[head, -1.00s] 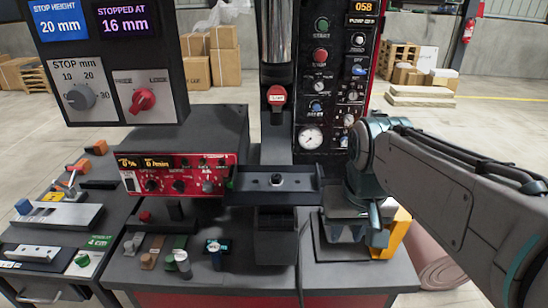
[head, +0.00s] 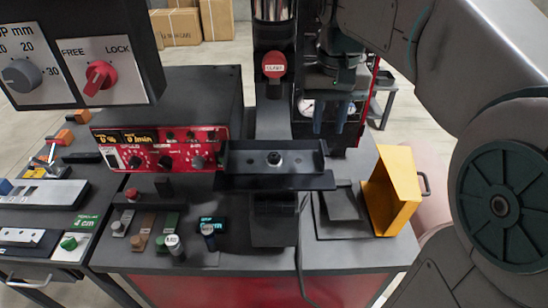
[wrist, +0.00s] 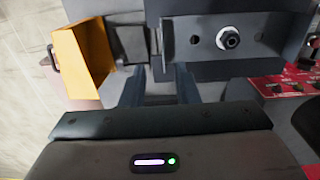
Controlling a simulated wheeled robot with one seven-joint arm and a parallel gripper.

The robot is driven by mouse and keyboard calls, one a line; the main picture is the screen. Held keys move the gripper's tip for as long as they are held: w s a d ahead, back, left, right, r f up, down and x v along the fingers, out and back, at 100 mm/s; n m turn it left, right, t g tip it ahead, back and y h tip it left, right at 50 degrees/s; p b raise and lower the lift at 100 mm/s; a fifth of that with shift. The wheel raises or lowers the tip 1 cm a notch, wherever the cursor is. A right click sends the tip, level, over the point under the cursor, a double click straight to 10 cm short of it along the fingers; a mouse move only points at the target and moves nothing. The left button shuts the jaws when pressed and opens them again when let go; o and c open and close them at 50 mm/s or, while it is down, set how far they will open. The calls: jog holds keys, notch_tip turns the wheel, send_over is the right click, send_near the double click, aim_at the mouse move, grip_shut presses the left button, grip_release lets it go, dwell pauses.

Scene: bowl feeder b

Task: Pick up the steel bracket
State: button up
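A dark grey bent piece, which looks like the steel bracket (head: 342,203), lies on a dark pad at the right of the bench, just left of the yellow bin. It also shows in the wrist view (wrist: 131,45) beside that bin. My gripper (head: 329,130) is above and behind it in the head view, fingers pointing down.
A dark channel with a central nut (head: 240,160) stands left of the grey piece. The yellow bin (head: 385,203) stands right of it. A red-fronted control box (head: 160,150) and several small blocks occupy the left. A cable hangs down the bench front.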

jog(key=shift+s+a+f, duration=0.1)
jog(key=shift+s+f, duration=0.1)
jog(key=shift+f, duration=1.4)
jog(key=shift+s+a+f, duration=0.1)
jog(key=shift+s+f, duration=0.05)
jog(key=shift+f, duration=1.4)
grip_shut()
